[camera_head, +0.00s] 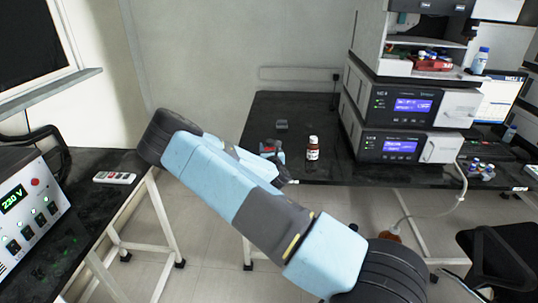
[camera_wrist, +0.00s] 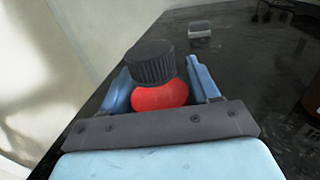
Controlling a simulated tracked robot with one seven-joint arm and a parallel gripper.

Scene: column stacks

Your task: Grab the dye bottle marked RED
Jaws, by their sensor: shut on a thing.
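A red bottle with a ribbed black cap (camera_wrist: 160,97) stands between the two blue fingers of my gripper (camera_wrist: 162,84) in the wrist view. The fingers are shut on it. Its lower part is hidden by the gripper's grey front, and no label shows. In the head view my gripper (camera_head: 272,153) is at the near left part of the black bench, and a bit of the red bottle (camera_head: 267,149) shows there. I cannot tell whether the bottle touches the bench.
A brown bottle with a white-topped cap (camera_head: 313,149) stands just right of my gripper. A small dark grey object (camera_head: 281,125) lies behind it. Stacked instruments (camera_head: 402,147) occupy the right. The bench (camera_head: 262,112) is bare at the back left.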

